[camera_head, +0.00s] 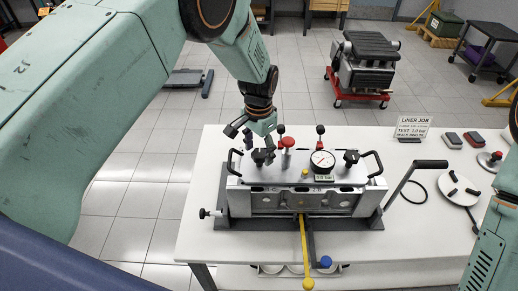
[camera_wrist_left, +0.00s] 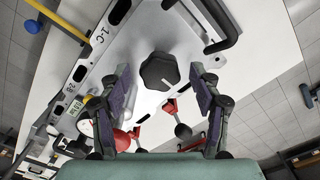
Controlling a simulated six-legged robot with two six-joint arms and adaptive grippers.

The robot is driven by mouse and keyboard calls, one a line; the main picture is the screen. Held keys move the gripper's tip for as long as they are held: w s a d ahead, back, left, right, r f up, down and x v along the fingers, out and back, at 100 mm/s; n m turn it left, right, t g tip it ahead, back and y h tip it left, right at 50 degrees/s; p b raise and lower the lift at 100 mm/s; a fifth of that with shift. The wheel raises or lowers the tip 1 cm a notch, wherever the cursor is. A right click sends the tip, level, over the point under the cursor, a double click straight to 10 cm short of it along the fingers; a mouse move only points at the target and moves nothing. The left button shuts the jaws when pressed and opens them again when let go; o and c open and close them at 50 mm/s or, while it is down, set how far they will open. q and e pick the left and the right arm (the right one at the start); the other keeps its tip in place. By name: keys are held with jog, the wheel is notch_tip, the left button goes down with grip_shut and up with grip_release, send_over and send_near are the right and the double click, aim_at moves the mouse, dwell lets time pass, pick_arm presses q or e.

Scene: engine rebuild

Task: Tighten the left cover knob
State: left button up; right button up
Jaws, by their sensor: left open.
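The left cover knob (camera_head: 259,157) is black and lobed, on the left part of the silver cover (camera_head: 290,177) of the fixture. It also shows in the left wrist view (camera_wrist_left: 159,71), with a light line on its top. My left gripper (camera_head: 252,138) is just above this knob, pointing down. In the left wrist view its open fingers (camera_wrist_left: 160,76) stand on either side of the knob with gaps; no contact is seen. A matching right knob (camera_head: 351,158) is on the cover's right part. My right gripper is out of view; only my right arm shows at lower right.
Black handles (camera_head: 374,163) flank the cover. A yellow-handled lever (camera_head: 304,250) juts forward. The white table (camera_head: 200,185) is clear at left.

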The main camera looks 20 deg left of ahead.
aim_at(259, 154)
pick_arm(q)
notch_tip(259, 154, up, 12)
dwell(0.4)
jog(key=shift+s, duration=0.1)
dwell(0.4)
